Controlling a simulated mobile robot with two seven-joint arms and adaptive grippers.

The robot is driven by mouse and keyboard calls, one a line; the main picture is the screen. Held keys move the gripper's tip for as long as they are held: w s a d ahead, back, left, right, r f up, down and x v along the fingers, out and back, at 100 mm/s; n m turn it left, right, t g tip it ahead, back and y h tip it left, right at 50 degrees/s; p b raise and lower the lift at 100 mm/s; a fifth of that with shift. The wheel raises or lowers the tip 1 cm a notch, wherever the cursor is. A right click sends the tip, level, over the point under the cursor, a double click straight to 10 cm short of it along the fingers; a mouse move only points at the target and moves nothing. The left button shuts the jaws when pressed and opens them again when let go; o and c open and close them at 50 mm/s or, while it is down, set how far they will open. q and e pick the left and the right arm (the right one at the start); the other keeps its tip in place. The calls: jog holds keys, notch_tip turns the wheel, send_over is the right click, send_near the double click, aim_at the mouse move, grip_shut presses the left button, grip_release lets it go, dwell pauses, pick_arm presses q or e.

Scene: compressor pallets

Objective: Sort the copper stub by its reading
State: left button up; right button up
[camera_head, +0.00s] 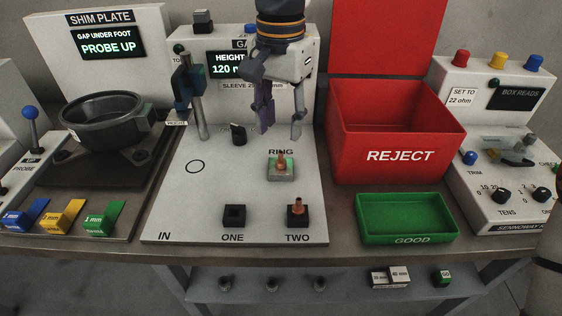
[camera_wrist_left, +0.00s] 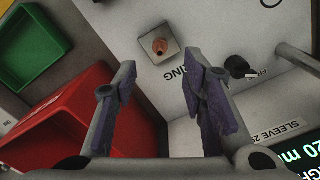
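One copper stub (camera_head: 281,161) stands upright on the pale square block marked RING (camera_head: 283,174). It also shows in the left wrist view (camera_wrist_left: 160,46), ahead of the fingers. A second copper stub (camera_head: 297,206) stands in the black holder marked TWO. The black holder marked ONE (camera_head: 234,216) looks empty. My left gripper (camera_head: 281,130) hangs above and behind the RING stub, fingers apart with nothing between them. My arm partly covers the gauge display (camera_head: 222,65), which shows HEIGHT and "120". The red REJECT bin (camera_head: 398,157) and green GOOD tray (camera_head: 404,240) stand to the right.
A gauge post with a blue slider (camera_head: 185,85) and a small black knob (camera_head: 238,134) stand near my left gripper. The SHIM PLATE station (camera_head: 88,170) is at left, reading PROBE UP. A resistance box (camera_head: 497,150) is at right. The panel's IN area is clear.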

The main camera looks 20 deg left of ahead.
aim_at(281, 152)
pick_arm(q)
notch_tip(281, 152, down, 8)
jog(key=shift+r, duration=0.2)
jog(key=shift+r, duration=0.1)
dwell(0.7)
dwell(0.9)
grip_shut()
jog(key=shift+r, duration=2.95)
